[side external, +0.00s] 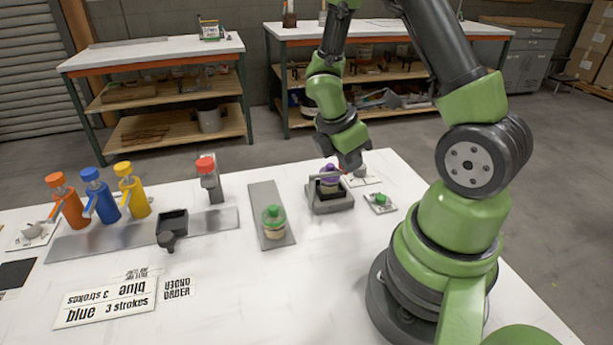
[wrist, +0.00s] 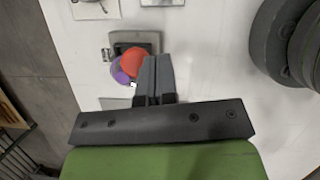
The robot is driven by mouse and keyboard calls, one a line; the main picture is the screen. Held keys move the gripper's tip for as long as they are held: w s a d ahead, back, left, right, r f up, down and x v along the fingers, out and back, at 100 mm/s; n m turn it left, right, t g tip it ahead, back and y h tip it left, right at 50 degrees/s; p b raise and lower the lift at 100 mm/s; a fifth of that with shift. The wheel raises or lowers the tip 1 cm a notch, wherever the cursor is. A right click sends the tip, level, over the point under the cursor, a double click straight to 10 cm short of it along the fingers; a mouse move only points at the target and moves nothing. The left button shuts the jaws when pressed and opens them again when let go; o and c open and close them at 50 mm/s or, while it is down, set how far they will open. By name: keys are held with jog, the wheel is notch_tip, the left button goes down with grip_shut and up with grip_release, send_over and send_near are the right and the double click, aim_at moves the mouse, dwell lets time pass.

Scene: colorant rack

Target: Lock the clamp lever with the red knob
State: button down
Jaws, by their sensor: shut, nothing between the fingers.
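The red knob (wrist: 132,63) of the clamp lever shows in the wrist view, just left of my fingers, partly over the purple cap (wrist: 120,74). In the side view, the purple-capped jar (side external: 329,178) stands in the grey clamp fixture (side external: 331,203), and a thin lever runs by the cap; the knob is mostly hidden there. My gripper (side external: 357,171) is shut and empty, close beside the jar and knob; it also shows in the wrist view (wrist: 157,60). I cannot tell whether the fingers touch the knob.
A green-capped jar (side external: 274,222) stands on a grey plate left of the fixture. A small pad with a green button (side external: 380,199) lies to its right. A red-topped grey post (side external: 207,175) and orange, blue and yellow bottles (side external: 100,195) stand further left.

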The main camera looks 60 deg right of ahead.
jog(key=s+a+r, duration=0.3)
jog(key=a+r, duration=0.3)
jog(key=r, duration=0.3)
jog(key=shift+s+a+r, duration=0.2)
jog(key=shift+s+a, duration=0.15)
jog(key=shift+s, duration=0.05)
dwell(0.5)
